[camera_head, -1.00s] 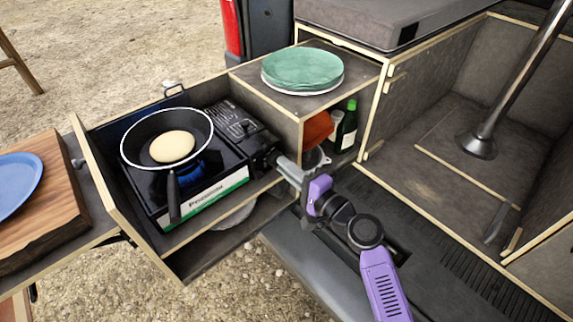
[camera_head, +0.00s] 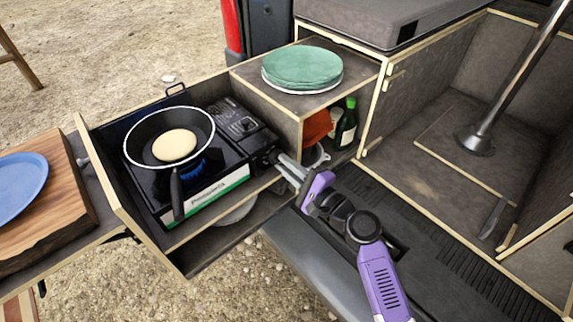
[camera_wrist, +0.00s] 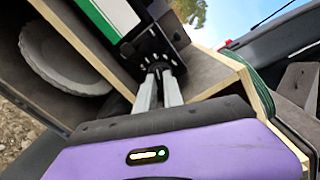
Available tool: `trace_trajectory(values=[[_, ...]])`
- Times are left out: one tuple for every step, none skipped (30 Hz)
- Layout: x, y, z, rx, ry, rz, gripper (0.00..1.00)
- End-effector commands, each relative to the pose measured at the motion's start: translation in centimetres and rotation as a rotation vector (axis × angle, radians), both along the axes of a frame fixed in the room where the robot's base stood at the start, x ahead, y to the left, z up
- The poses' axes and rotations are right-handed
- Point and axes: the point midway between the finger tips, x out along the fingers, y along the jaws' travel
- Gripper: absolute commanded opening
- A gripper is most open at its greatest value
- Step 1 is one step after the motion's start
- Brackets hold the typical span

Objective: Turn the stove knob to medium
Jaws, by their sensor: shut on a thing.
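The portable gas stove (camera_head: 200,190) sits in the pulled-out drawer, with a blue flame under a black pan (camera_head: 143,137) that holds a pale round pancake (camera_head: 174,145). The black stove knob (camera_head: 262,158) is on the stove's front, at its right end. My gripper (camera_head: 277,158) reaches it from the right and is shut on the knob. In the wrist view my gripper's two grey fingers (camera_wrist: 160,75) close on the knob (camera_wrist: 152,57), ringed by pale marks. The fingers partly hide the knob, and its exact setting cannot be read.
Green plates (camera_head: 302,66) are stacked on the box right of the stove. Bottles (camera_head: 346,125) and an orange item (camera_head: 316,126) stand inside that box, close behind my gripper. A cutting board (camera_head: 50,215) with a blue plate (camera_head: 20,185) lies at left.

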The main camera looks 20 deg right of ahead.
Motion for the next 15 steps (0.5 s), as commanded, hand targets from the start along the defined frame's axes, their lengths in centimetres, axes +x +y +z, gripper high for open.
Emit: trace_trajectory(values=[[-0.06, -0.15, -0.18, -0.001, 0.002, -0.003, 0.00], [-0.06, -0.15, -0.18, -0.001, 0.002, -0.003, 0.00], [-0.05, -0.16, -0.19, -0.001, 0.002, -0.003, 0.00], [-0.05, -0.16, -0.19, -0.001, 0.002, -0.003, 0.00], [-0.06, -0.16, -0.19, -0.001, 0.002, -0.003, 0.00], [-0.06, -0.16, -0.19, -0.001, 0.002, -0.003, 0.16], [-0.06, -0.16, -0.19, -0.001, 0.002, -0.003, 0.21], [-0.06, -0.15, -0.19, -0.001, 0.002, -0.003, 0.27], [-0.05, -0.13, -0.17, -0.001, 0.002, -0.003, 0.34], [-0.04, -0.12, -0.16, -0.002, 0.002, -0.002, 0.34], [-0.05, -0.11, -0.14, -0.002, 0.002, -0.002, 0.34], [-0.04, -0.09, -0.12, -0.002, 0.002, -0.002, 0.34], [-0.03, -0.09, -0.11, -0.001, 0.001, -0.001, 0.34], [-0.03, -0.08, -0.10, -0.001, 0.001, -0.001, 0.34], [-0.03, -0.07, -0.09, -0.001, 0.001, -0.001, 0.34]])
